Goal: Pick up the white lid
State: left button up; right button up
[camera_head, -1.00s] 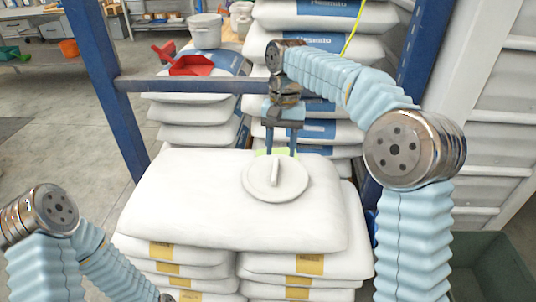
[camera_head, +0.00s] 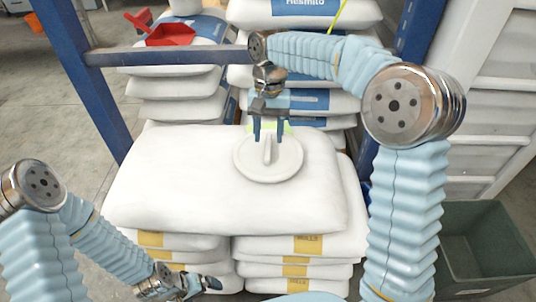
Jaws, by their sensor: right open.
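The white lid (camera_head: 268,168) is round with a raised bar handle across its middle. It lies flat on the top white sack (camera_head: 180,185) of the front stack. My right gripper (camera_head: 268,138) points down at the far side of the lid, its two dark blue fingers apart. The fingertips are close to the far end of the handle; I cannot tell whether they touch the lid. My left gripper (camera_head: 198,286) is low at the bottom of the view, in front of the lower sacks, far from the lid. Its jaws are too small to read.
A blue frame with a crossbar (camera_head: 170,57) stands behind the front stack. More sacks (camera_head: 175,85) are piled behind it, with a red scoop (camera_head: 165,30) on top. A dark green bin (camera_head: 485,250) stands at the lower right. The left part of the top sack is clear.

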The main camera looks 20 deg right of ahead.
aim_at(268, 145)
jog(key=shift+s+a+f, duration=0.1)
jog(key=shift+s+f, duration=0.05)
jog(key=shift+f, duration=1.5)
jog(key=shift+f, duration=0.1)
grip_shut()
